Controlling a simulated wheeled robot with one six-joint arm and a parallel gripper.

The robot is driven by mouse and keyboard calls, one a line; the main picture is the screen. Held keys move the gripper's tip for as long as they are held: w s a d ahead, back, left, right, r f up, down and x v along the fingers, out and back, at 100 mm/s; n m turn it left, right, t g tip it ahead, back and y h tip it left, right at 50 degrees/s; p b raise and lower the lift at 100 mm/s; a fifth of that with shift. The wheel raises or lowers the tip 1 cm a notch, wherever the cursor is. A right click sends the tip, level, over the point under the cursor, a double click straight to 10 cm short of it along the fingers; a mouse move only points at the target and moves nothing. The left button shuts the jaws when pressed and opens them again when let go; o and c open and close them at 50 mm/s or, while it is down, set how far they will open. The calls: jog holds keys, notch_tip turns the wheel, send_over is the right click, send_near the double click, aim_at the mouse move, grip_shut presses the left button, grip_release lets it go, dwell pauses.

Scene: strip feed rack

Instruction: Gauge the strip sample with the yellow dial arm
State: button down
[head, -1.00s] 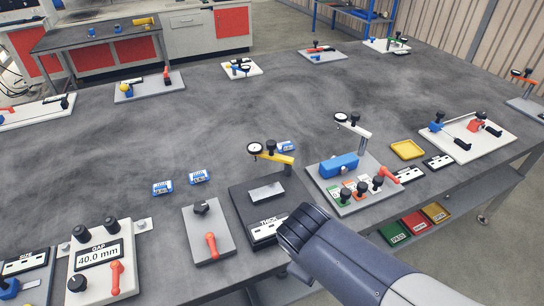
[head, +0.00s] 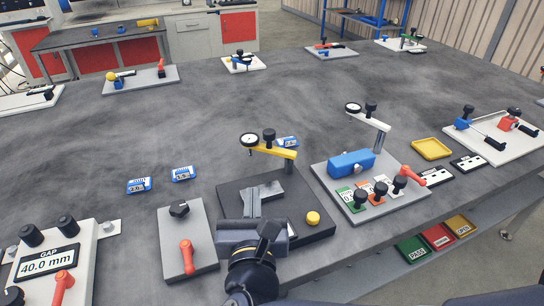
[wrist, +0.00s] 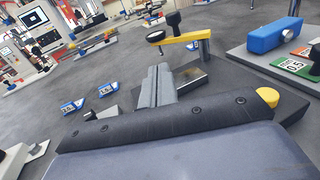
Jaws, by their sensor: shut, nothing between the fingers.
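The yellow dial arm (head: 280,152) swings out from a post at the back of a dark base plate (head: 304,232), with a round dial (head: 249,140) and a black knob (head: 269,135) on it. A grey metal piece (head: 272,188) lies on the plate in front of the arm; I cannot tell whether it is the strip sample or a fixed block. My gripper (head: 251,192) is shut and empty over the plate, partly covering this piece. In the wrist view, my closed fingers (wrist: 158,72) point toward the dial arm, just left of the metal piece (wrist: 190,78).
A yellow button (head: 313,218) sits at the plate's front right. A grey plate with a red lever (head: 187,257) stands left. A second dial stand with a blue block (head: 350,164) stands right. Blue-white cards (head: 138,185) lie behind left.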

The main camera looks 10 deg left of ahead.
aim_at(251, 144)
jog(key=shift+a+n, duration=0.3)
jog(key=shift+w, duration=0.15)
jog(key=x, duration=1.3)
jog(key=shift+w+a+r, duration=0.15)
jog(key=shift+w+a, duration=0.05)
jog(key=shift+w+a+r+m+t+h, duration=0.1)
jog(key=shift+w+a+m+t+h, duration=0.05)
jog(key=shift+w+m+h, duration=0.4)
jog(key=shift+w+a+m+t+h, duration=0.1)
jog(key=shift+w+m+t+h, duration=0.1)
jog(key=shift+m+h, duration=0.4)
jog(key=shift+w+h, duration=0.55)
jog(key=shift+w, duration=0.05)
jog(key=shift+s, duration=0.1)
